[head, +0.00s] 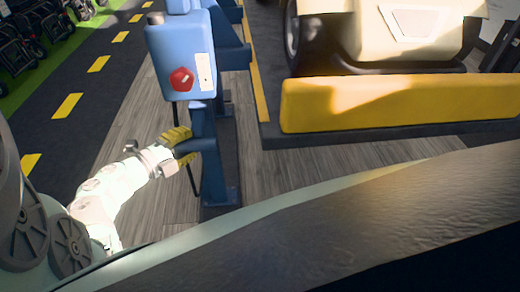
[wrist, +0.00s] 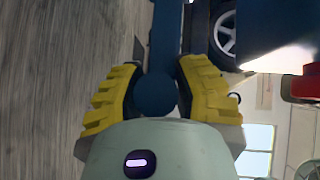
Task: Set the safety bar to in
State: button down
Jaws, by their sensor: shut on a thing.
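My gripper (head: 180,140), with yellow ribbed fingers, is at the blue post below a light blue box. In the wrist view my gripper (wrist: 155,90) has its two fingers closed on either side of a dark blue bar with a rounded end (wrist: 155,96), which I take to be the safety bar. The bar runs away from the fingers toward the top of the wrist view. In the head view the fingers and post hide most of the grip, and I cannot tell the bar's setting.
The light blue box (head: 181,58) carries a red knob (head: 181,80) and a white label. A yellow-fronted platform (head: 400,104) with a cream vehicle (head: 385,35) stands to the right. Wood-look floor (head: 130,115) is clear around the post; a dark lane with yellow dashes lies left.

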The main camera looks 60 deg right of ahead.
aim_at(199, 119)
jog(key=w+d+b, duration=0.2)
jog(key=w+d, duration=0.2)
jog(key=d, duration=0.1)
jog(key=shift+w+f, duration=0.3)
jog(key=shift+f, duration=0.1)
jog(key=c, duration=1.1)
grip_release()
jog(key=shift+c, duration=0.2)
jog(key=o, duration=0.5)
jog(key=shift+w+d+r, duration=0.15)
jog(key=shift+d+r, duration=0.1)
jog(key=shift+d, duration=0.05)
